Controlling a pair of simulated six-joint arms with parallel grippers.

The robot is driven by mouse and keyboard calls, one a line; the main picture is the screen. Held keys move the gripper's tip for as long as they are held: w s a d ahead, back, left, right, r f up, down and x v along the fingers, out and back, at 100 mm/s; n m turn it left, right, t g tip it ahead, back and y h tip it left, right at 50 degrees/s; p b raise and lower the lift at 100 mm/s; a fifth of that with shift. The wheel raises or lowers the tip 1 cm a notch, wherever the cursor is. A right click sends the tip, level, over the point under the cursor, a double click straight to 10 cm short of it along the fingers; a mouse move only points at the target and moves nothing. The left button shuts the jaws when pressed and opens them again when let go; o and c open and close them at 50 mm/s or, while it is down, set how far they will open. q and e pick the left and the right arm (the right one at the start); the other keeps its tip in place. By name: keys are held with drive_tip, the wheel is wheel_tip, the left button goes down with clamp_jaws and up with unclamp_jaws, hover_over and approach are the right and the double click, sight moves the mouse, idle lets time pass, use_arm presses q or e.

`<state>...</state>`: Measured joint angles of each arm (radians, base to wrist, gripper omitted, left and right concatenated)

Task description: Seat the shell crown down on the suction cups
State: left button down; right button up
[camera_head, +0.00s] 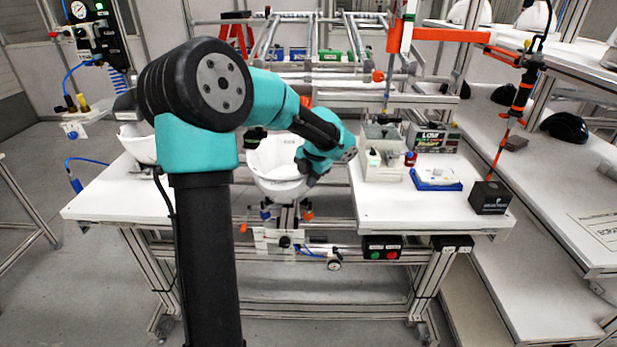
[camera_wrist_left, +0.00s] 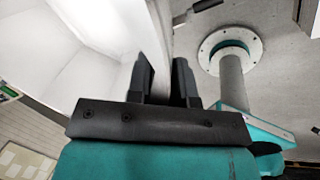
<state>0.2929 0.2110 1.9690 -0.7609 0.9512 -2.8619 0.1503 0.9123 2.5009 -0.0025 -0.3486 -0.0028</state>
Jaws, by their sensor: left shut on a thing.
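The white helmet shell (camera_head: 272,165) is in the middle of the head view, crown down with its open side up. My left gripper (camera_head: 304,166) is at its right rim, partly hidden by my own wrist. In the left wrist view, the fingers (camera_wrist_left: 163,72) stand on either side of the white shell wall (camera_wrist_left: 95,25), shut on it. The fixture (camera_head: 286,220) is directly below the shell. Its suction cups are mostly hidden by the shell, and I cannot tell whether the crown touches them. My right gripper is not in view.
Another white shell (camera_head: 140,143) lies on the left tabletop (camera_head: 105,198). On the right tabletop are a blue tray (camera_head: 436,180), a grey box fixture (camera_head: 381,160) and a black block (camera_head: 490,198). An orange-sleeved tool (camera_head: 521,95) hangs at right. A button box (camera_head: 382,248) is under the table edge.

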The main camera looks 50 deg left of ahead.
use_arm(q)
drive_tip(key=shift+w+a, duration=0.1)
drive_tip(key=shift+w+a+f, duration=0.45)
drive_tip(key=shift+w+a, duration=0.2)
drive_tip(key=shift+a, duration=0.05)
drive_tip(key=shift+w+a+f, duration=0.45)
drive_tip(key=shift+w+a, duration=0.25)
drive_tip(key=shift+w+a+f, duration=0.45)
drive_tip(key=shift+w+a, duration=0.2)
drive_tip(key=shift+a, duration=0.05)
drive_tip(key=shift+f, duration=1.9)
drive_tip(key=c, duration=0.9)
unclamp_jaws()
drive_tip(key=v, duration=1.7)
drive_tip(key=shift+d+r, duration=0.15)
drive_tip(key=shift+r, duration=0.1)
